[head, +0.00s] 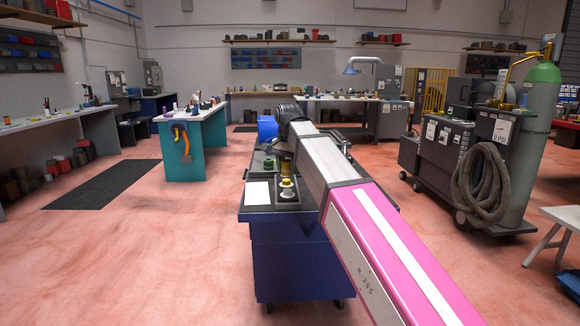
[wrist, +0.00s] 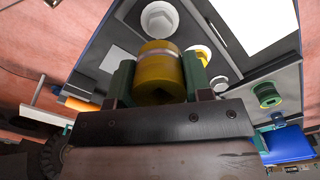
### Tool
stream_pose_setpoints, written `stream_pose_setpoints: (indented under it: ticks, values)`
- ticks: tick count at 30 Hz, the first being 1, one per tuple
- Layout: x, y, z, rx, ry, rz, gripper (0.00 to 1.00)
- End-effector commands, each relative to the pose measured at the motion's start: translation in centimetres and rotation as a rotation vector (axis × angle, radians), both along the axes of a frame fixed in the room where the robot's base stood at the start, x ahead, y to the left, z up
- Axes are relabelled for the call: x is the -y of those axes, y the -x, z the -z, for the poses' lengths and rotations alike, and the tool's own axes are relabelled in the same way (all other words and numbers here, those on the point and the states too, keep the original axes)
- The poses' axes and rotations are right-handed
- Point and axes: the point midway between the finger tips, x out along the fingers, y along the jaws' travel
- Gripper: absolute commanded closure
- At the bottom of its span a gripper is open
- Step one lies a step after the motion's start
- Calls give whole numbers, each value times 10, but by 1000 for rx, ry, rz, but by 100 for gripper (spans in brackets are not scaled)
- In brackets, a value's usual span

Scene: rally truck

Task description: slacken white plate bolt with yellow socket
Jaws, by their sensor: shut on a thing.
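My gripper (wrist: 158,82) is shut on the yellow socket (wrist: 158,66); a green finger stands on either side of it. A large white hex bolt (wrist: 158,20) sits on a grey plate just beyond the socket in the wrist view, clear of it in the picture. The wrist view does not show whether the socket touches anything below. In the head view my arm hides much of the gripper above the blue workbench (head: 275,262).
A white sheet (wrist: 258,22) lies on the bench, also in the head view (head: 257,193). A green spool-like part (wrist: 267,95) sits at right in the wrist view. A welding cart with a green cylinder (head: 529,130) stands right. Open floor lies left of the bench.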

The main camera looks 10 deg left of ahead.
Motion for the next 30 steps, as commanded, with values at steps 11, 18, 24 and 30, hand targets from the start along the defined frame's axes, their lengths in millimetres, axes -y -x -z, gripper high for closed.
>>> stream_pose_setpoints:
  ticks: [11, 18, 24, 30]
  values:
    - [0, 0, 7, 0, 0, 2, 100]
    - [1, 0, 25, -1, 1, 2, 100]
    - [1, 0, 41, 0, 0, 2, 100]
    - [0, 0, 51, 0, 0, 2, 100]
